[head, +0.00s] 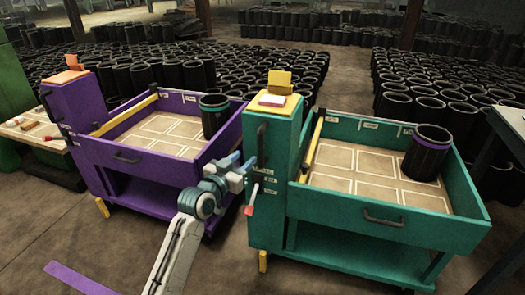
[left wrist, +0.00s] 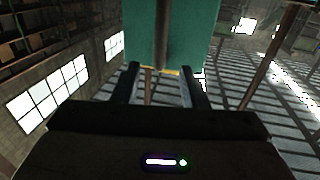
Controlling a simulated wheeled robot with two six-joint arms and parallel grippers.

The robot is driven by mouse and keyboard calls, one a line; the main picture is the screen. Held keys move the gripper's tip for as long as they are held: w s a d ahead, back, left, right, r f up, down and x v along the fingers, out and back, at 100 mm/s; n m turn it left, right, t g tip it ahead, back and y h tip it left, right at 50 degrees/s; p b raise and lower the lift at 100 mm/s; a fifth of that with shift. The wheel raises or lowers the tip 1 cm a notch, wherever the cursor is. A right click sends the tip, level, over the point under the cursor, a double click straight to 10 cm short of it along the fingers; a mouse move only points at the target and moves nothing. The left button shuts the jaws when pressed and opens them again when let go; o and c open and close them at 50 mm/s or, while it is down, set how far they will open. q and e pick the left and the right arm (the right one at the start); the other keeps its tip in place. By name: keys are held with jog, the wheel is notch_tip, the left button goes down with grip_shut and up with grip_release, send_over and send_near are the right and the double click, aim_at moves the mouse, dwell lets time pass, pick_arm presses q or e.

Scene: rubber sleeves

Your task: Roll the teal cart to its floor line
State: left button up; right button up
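The teal cart (head: 372,227) stands on the right with a tall teal post (head: 277,135) at its left end. A black upright handle (head: 260,143) is on the post's left face, and a red-tipped lever (head: 250,205) sits lower. A black sleeve with a purple band (head: 427,152) stands upright in the cart's tray. My left gripper (head: 249,166) is beside the post, close to the handle. In the left wrist view its fingers (left wrist: 159,68) are apart, with the dark handle (left wrist: 162,35) lined up between them; contact cannot be told. My right gripper is out of view.
A purple cart (head: 145,185) stands close on the left, holding a sleeve with a teal band (head: 214,115). A purple floor line (head: 78,279) lies at the lower left. Many black sleeves (head: 430,90) stand behind the carts. A dark table edge (head: 508,135) is at right.

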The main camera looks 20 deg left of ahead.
aim_at(259, 144)
pick_arm(q)
jog(key=x, duration=1)
jog(key=shift+w+d, duration=0.1)
jog(key=shift+w, duration=0.25)
grip_shut()
